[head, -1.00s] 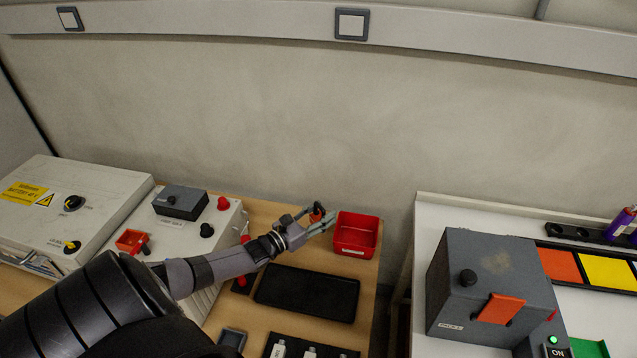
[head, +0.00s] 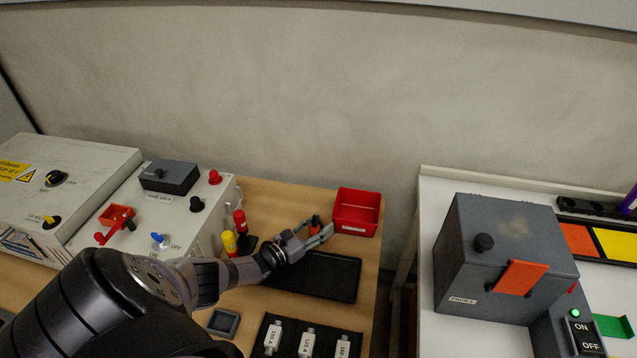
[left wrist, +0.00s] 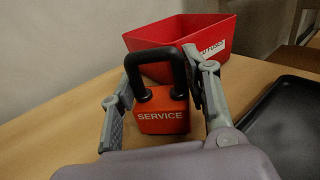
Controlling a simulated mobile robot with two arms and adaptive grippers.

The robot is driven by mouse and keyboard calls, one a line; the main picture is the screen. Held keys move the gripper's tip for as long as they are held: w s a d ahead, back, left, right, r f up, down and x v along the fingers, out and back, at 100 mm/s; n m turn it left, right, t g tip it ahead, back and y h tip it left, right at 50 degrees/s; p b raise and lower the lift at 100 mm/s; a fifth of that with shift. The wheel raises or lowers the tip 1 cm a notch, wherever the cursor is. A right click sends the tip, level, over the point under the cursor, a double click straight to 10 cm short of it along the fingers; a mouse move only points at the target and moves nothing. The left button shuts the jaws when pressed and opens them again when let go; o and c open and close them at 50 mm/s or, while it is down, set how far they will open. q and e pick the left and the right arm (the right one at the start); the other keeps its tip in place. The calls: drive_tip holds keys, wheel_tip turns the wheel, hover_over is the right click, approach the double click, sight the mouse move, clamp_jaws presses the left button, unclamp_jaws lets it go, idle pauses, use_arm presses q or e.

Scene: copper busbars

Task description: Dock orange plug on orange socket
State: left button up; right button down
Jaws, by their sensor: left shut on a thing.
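My left gripper (head: 318,238) is shut on a red padlock (head: 315,222) with a black shackle, left of the red bin. In the left wrist view the padlock (left wrist: 163,108) reads SERVICE and sits upright between the two fingers (left wrist: 162,90). I cannot tell whether it touches the table. An orange piece (head: 522,278) is on the front of a grey box at right, and an orange-red part (head: 117,217) is on the white panel at left. I cannot tell whether either is the plug or the socket. My right gripper is not in view.
The red bin (head: 356,212) stands at the wooden table's back right. A black tray (head: 330,277) lies beneath and in front of my left gripper. Red and yellow posts (head: 239,220) stand beside my arm. A gap separates the tables. The grey box (head: 470,245) stands on the white one.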

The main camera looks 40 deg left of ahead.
use_arm(q)
drive_tip(key=o, duration=1.3)
drive_tip(key=shift+o, duration=0.2)
drive_tip(key=shift+r, duration=0.1)
